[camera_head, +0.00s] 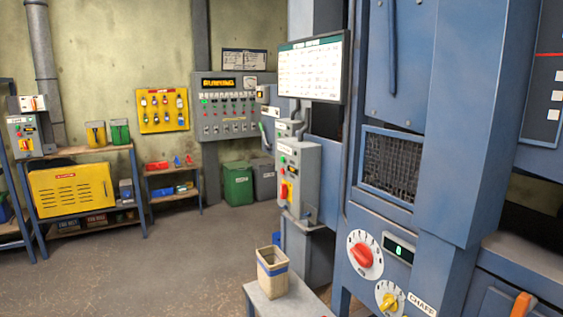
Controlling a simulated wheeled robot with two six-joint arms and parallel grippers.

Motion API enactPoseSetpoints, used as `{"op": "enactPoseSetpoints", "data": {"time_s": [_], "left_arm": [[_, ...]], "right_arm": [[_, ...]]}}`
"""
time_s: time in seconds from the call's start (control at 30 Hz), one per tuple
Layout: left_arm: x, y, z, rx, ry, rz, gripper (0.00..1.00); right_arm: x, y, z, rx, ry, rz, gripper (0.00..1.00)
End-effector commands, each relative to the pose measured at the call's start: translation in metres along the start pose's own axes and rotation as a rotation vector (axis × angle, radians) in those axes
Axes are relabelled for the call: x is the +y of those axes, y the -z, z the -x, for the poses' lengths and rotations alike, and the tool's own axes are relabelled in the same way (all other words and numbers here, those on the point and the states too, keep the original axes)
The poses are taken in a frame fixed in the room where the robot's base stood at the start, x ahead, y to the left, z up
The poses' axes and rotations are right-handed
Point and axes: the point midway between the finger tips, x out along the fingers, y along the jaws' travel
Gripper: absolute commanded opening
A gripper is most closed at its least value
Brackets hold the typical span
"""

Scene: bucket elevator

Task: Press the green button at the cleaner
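The large blue machine (450,150), which looks like the cleaner, fills the right side. It has a mesh window (390,163), a red dial (364,255), a small display with a green digit (398,250) and a yellow dial (390,299) beside a "CHAFF" label. A grey control box (302,176) stands at its left, with small buttons near its top and a red and yellow switch (285,191). A small green spot shows among those buttons, too small to tell for certain as the green button. Neither of my grippers is in view.
A low grey table (262,302) with an open beige and blue box (272,271) stands in front of the machine. A whiteboard-like panel (312,70) hangs above the control box. A grey panel reading "RUNNING" (229,105) is at the back. The floor at left is clear.

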Motion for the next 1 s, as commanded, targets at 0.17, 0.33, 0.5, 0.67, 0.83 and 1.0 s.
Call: {"op": "enactPoseSetpoints", "data": {"time_s": [0.17, 0.33, 0.5, 0.67, 0.83, 1.0], "left_arm": [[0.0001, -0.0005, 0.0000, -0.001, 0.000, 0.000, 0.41], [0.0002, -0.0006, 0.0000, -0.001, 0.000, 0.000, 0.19], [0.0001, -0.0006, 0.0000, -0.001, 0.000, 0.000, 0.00], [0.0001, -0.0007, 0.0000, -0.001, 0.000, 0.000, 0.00], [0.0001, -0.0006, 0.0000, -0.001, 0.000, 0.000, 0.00], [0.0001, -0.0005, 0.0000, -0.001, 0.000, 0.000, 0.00]], "right_arm": [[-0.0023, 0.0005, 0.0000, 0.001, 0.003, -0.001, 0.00], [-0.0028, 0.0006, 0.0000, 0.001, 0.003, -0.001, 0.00], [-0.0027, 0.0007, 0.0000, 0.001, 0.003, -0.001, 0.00], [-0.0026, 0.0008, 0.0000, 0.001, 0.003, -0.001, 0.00], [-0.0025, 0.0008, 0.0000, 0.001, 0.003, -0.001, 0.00], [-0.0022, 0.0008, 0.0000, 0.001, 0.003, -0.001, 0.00]]}}
